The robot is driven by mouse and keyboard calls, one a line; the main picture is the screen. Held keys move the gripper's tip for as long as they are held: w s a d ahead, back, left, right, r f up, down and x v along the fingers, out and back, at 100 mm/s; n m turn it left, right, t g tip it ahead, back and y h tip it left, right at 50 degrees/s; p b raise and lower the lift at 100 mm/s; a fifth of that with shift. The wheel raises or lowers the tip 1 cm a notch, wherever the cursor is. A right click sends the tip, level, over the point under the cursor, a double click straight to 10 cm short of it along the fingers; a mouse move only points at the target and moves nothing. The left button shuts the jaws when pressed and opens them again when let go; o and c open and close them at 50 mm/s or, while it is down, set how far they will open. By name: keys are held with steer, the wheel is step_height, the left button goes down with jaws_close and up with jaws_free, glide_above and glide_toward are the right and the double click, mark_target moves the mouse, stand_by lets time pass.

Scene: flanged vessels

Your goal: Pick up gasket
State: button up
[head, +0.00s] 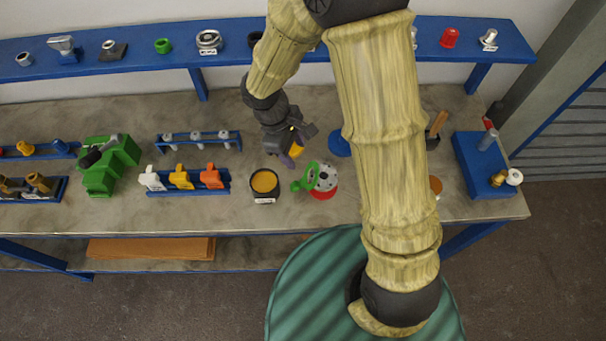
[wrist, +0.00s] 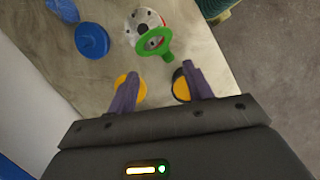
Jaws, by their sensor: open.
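A green ring with a tab (head: 309,178), which looks like the gasket, is at the left edge of a round vessel (head: 326,180) with a pale, holed top and red base. In the wrist view the ring (wrist: 163,33) overlaps the vessel's top (wrist: 142,20). I cannot tell whether they touch. My gripper (head: 294,156) is open and empty, above and behind the ring in the head view. In the wrist view its two purple fingers (wrist: 160,88) are apart, with the ring beyond their tips.
A yellow disc (wrist: 131,88) shows beside one finger. A black-rimmed dish with orange contents (head: 264,182) stands left of the ring. A blue disc (head: 339,145) lies behind the vessel. Racks with coloured handles (head: 186,180) stand further left.

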steer(key=a+f+n+h+p, duration=0.1)
steer(key=a+f+n, duration=0.1)
steer(key=a+n, duration=0.2)
steer(key=shift+w+a+n+h, duration=0.3)
steer(key=shift+a, duration=0.95)
steer(key=shift+f, duration=0.15)
steer(key=p, duration=0.4)
glide_above(299, 184)
steer(key=a, duration=0.3)
step_height(299, 184, down, 11)
steer(key=shift+f, duration=0.1)
steer(key=shift+d, duration=0.15)
steer(key=shift+s+d+f+p, duration=0.15)
steer(key=shift+d+f+p, duration=0.2)
steer(key=shift+f+p, duration=0.3)
steer(key=shift+p+x, duration=0.85)
steer(key=shift+x, duration=0.95)
